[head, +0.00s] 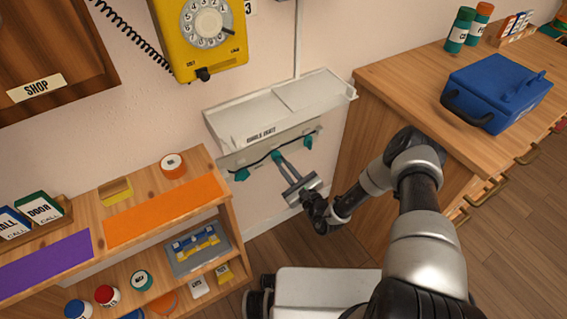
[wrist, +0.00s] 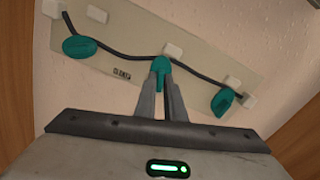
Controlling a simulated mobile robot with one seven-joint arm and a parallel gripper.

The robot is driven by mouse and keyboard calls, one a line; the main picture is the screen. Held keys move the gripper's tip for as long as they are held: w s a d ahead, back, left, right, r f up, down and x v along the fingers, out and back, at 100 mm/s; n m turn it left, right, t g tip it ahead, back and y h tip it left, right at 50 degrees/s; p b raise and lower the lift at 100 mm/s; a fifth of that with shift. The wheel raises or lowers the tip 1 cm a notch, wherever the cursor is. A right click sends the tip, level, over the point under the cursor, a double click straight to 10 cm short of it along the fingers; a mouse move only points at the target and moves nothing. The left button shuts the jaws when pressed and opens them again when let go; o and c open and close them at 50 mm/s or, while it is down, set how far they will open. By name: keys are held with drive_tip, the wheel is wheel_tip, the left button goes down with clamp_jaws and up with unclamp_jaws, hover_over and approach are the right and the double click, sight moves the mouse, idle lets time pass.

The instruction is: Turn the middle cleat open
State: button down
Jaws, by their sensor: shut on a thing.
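Three teal cleats sit along a dark cord on a pale board (wrist: 130,38) on the wall, below a white shelf. The middle cleat (wrist: 160,69) points straight down from the board in the wrist view. My gripper (head: 278,160) is shut on this middle cleat, with its two grey fingers on either side of it. The left cleat (wrist: 80,46) and the right cleat (wrist: 222,102) lie turned more along the cord. In the head view the left cleat (head: 242,175) and right cleat (head: 309,142) are also visible. The fingertips partly hide the middle cleat.
The white shelf (head: 240,115) juts out just above the board. A wooden shelf unit (head: 216,165) stands to the left and a wooden counter (head: 390,75) with a blue box (head: 500,88) to the right. A yellow dial phone (head: 232,58) hangs above.

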drive_tip(key=n+p, duration=0.2)
drive_tip(key=n, duration=0.4)
drive_tip(key=n+p, duration=0.3)
drive_tip(key=n, duration=0.4)
drive_tip(key=f+n+p, duration=0.1)
drive_tip(key=n+p, duration=0.1)
drive_tip(key=n, duration=0.4)
drive_tip(key=shift+s+a+n, duration=0.1)
drive_tip(key=shift+s+n, duration=0.05)
drive_tip(key=shift+n, duration=0.25)
drive_tip(key=c, duration=1.8)
unclamp_jaws()
drive_tip(key=shift+c, duration=0.2)
